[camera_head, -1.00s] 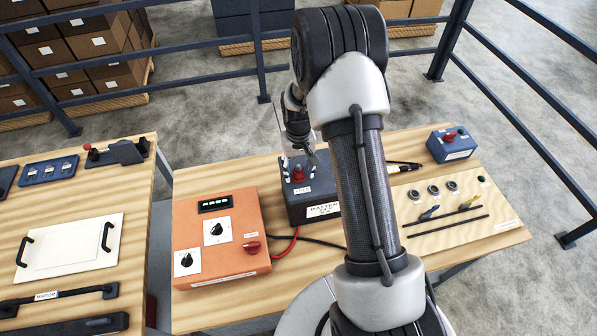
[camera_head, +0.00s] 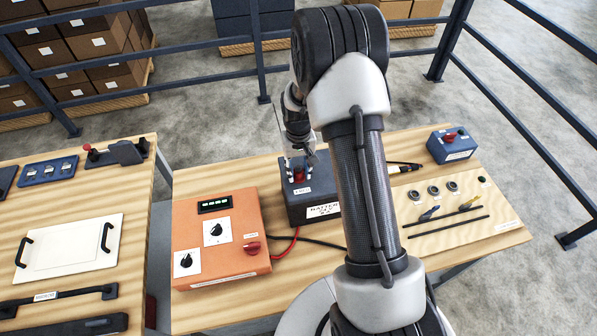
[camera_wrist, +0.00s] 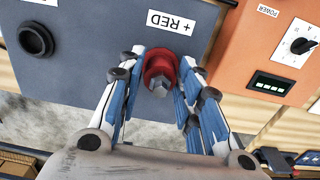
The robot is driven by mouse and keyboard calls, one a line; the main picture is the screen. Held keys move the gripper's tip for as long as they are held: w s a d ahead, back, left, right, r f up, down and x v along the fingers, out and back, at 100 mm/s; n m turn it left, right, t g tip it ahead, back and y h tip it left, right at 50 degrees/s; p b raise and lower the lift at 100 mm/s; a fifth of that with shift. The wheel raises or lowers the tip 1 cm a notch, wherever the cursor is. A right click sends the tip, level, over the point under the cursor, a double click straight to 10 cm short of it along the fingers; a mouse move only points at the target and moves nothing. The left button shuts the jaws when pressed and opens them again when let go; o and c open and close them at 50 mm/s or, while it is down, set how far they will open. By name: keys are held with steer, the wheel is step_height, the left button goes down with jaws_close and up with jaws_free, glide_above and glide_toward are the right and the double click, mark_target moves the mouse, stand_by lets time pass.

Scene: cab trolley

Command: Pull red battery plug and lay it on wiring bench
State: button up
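The red battery plug (camera_head: 299,174) stands on top of the dark battery box (camera_head: 309,207). In the wrist view the plug (camera_wrist: 160,72) is a round red collar with a grey hexagonal tip, next to a "+ RED" label. My gripper (camera_wrist: 161,78) is open, with one blue-padded finger on each side of the plug. The fingers look close to it, with narrow gaps visible. In the head view my gripper (camera_head: 300,170) is low over the battery top, and my arm hides part of the box's right side.
An orange power box (camera_head: 220,238) stands left of the battery on the wooden bench (camera_head: 415,255). A board with tools and rings (camera_head: 455,215) and a blue box (camera_head: 451,144) are at right. A second bench (camera_head: 135,200) holds a white handled panel (camera_head: 70,246).

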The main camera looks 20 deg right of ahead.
mark_target(298, 166)
jaws_close()
steer(key=shift+r, duration=0.15)
steer(key=shift+r+p, duration=1.6)
steer(key=shift+r, duration=1.3)
